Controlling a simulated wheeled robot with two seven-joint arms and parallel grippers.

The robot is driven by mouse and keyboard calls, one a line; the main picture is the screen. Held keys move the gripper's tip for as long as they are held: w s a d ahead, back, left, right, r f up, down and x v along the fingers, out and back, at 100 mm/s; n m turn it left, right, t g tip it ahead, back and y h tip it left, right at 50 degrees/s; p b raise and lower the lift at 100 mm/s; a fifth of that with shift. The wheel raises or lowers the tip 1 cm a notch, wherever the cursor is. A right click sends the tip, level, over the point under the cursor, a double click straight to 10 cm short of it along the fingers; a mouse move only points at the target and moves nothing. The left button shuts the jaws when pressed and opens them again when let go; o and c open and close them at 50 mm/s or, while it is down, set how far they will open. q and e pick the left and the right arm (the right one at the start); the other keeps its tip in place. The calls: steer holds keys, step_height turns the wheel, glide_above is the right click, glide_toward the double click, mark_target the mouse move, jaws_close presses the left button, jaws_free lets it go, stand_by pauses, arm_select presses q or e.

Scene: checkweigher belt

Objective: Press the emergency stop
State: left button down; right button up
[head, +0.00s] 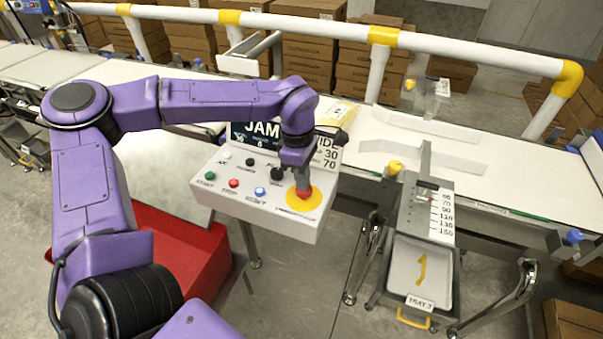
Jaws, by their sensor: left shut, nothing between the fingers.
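The emergency stop is a red mushroom button (303,192) on a yellow disc (296,203), at the right end of the white control box (262,212). My left gripper (299,181) points down at the button. Its fingers are shut and empty, with their tips at or just above the red cap. I cannot tell whether they touch it. The gripper hides part of the button's top. My right gripper is not in view.
The box also carries a green button (210,176), a red button (234,183), a blue button (260,191) and dark knobs. A display reading "JAM" (258,132) stands behind. A tray (420,272) stands at right, beside the white belt (500,170). A red bin (185,255) is below left.

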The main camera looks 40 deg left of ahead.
arm_select(q)
steer(key=shift+s+f, duration=0.4)
steer(key=shift+f, duration=0.35)
steer(key=shift+d+r, duration=0.1)
steer(key=r+p, duration=0.4)
steer(key=w+r+p, duration=0.1)
steer(key=r+p, duration=0.1)
steer(key=p, duration=0.1)
steer(key=shift+a+r, duration=0.2)
steer(key=shift+a, duration=0.05)
steer(key=shift+a+r+b, duration=0.25)
steer(key=shift+r+b, duration=0.25)
steer(key=shift+b, duration=0.65)
step_height(320, 180, up, 8)
steer(key=shift+a+b, duration=0.35)
steer(key=shift+a, duration=0.05)
steer(key=shift+w+f, duration=0.15)
steer(key=shift+w, duration=0.05)
